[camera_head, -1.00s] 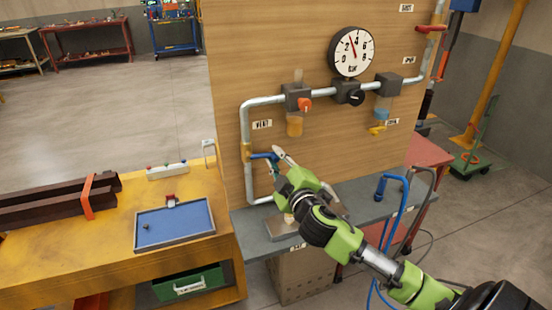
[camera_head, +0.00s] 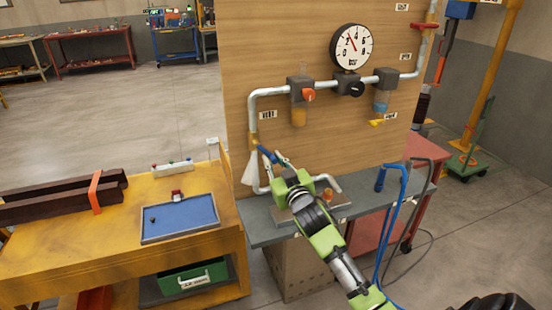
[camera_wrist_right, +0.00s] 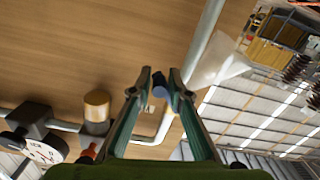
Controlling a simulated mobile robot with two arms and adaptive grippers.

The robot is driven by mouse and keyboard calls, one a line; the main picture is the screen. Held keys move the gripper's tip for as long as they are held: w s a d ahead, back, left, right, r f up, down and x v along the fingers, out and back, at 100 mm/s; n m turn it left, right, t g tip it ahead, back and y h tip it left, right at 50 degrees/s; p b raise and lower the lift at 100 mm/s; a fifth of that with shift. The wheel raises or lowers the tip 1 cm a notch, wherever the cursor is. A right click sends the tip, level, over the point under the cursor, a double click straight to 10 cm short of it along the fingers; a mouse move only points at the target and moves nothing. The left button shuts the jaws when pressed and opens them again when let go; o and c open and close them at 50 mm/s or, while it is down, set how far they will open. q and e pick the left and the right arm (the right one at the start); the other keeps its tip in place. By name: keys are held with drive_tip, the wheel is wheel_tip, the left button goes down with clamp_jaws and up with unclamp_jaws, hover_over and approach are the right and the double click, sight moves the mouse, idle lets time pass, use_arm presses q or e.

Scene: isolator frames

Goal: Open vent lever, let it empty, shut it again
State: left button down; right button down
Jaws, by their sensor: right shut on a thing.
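The blue vent lever (camera_head: 268,154) sits on a brass valve (camera_head: 252,141) in the pipe under the vent label (camera_head: 268,115). It slants down to the right. My right gripper (camera_head: 276,161) is shut on the lever's end; in the right wrist view the blue lever end (camera_wrist_right: 160,86) is between the fingertips (camera_wrist_right: 160,76). A white, cone-shaped plume (camera_head: 247,169) spreads down from the valve and shows in the wrist view (camera_wrist_right: 221,60). The round pressure gauge (camera_head: 352,47) has its red needle up and left, between 2 and 4. My left gripper is not seen.
An orange knob (camera_head: 308,95), a black knob (camera_head: 356,89) and a yellow lever (camera_head: 376,123) are on the panel (camera_head: 300,50). A grey shelf (camera_head: 262,230) lies below. Blue hose (camera_head: 401,200) hangs at right. A yellow bench (camera_head: 100,235) with a blue tray (camera_head: 180,218) stands left.

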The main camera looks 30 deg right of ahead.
drive_tip(key=shift+w+a+r+m, duration=0.15)
drive_tip(key=shift+a+r+m, duration=0.15)
drive_tip(key=shift+m, duration=0.7)
drive_tip(key=shift+w+a+f+m+p, duration=0.2)
drive_tip(key=shift+a+m+p, duration=0.35)
drive_tip(key=shift+m, duration=0.6)
drive_tip(key=shift+w+a+f+m+p, duration=0.1)
drive_tip(key=shift+a+f+m+p, duration=0.15)
drive_tip(key=shift+a+m, duration=0.65)
drive_tip(key=shift+w+a+f+m+p, duration=0.15)
drive_tip(key=shift+a+m+p, duration=0.25)
drive_tip(key=shift+m, duration=1.05)
drive_tip(key=c, duration=2)
unclamp_jaws()
drive_tip(key=shift+d, duration=0.1)
drive_tip(key=shift+c, duration=0.2)
drive_tip(key=shift+s+f, duration=0.1)
drive_tip(key=shift+f, duration=0.2)
